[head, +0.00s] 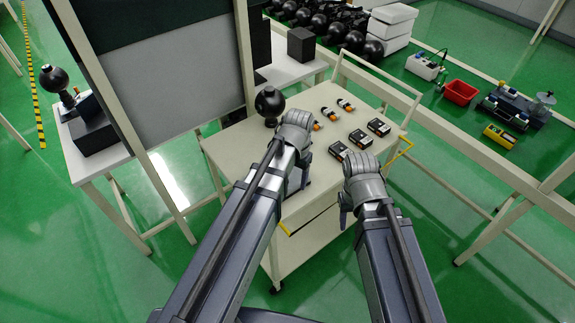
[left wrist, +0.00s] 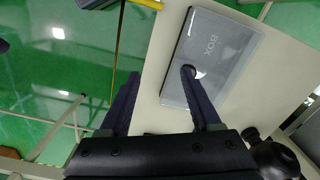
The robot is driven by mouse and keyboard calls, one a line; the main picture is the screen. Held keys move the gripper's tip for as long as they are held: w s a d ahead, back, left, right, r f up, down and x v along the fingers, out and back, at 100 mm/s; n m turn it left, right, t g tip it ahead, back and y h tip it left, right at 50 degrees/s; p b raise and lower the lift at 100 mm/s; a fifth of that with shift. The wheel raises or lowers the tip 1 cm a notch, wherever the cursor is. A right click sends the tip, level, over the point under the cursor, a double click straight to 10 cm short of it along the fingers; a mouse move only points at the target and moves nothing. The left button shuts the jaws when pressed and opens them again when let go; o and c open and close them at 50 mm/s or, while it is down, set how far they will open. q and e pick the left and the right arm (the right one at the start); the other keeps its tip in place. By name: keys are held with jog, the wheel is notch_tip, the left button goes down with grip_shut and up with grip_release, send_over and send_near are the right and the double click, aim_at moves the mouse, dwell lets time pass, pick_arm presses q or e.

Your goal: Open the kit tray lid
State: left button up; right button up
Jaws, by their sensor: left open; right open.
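The kit tray (left wrist: 228,60) shows in the left wrist view as a flat grey box with a translucent lid marked "BOX" and a dark round spot near one side. The lid looks shut. In the head view the tray is mostly hidden behind my left arm. My left gripper (left wrist: 160,76) is open and empty. One fingertip overlaps the round spot in the picture; I cannot tell if it touches. The other finger shows over the floor beyond the table edge. In the head view my left gripper (head: 305,172) points down over the cart, and my right gripper (head: 345,215) is near its front edge.
The cream cart top (head: 235,150) carries a black ball-shaped device (head: 269,104), several small black boxes (head: 359,138) and several orange-and-white cylinders (head: 329,114). A grey panel on a frame (head: 170,75) stands to the left. A rail (head: 470,140) runs along the right.

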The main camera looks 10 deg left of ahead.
pick_arm(q)
jog(key=w+a+r, duration=0.1)
jog(key=w+a+r+p, duration=0.1)
jog(key=w+a, duration=0.1)
jog(key=shift+w+a+r, duration=0.2)
jog(key=shift+w+a, duration=0.2)
jog(key=shift+a, duration=0.1)
notch_tip(320, 180, down, 8)
jog(key=b, duration=0.8)
pick_arm(e)
notch_tip(320, 180, down, 6)
jog(key=shift+s+r, duration=0.15)
pick_arm(q)
grip_shut()
dwell(0.4)
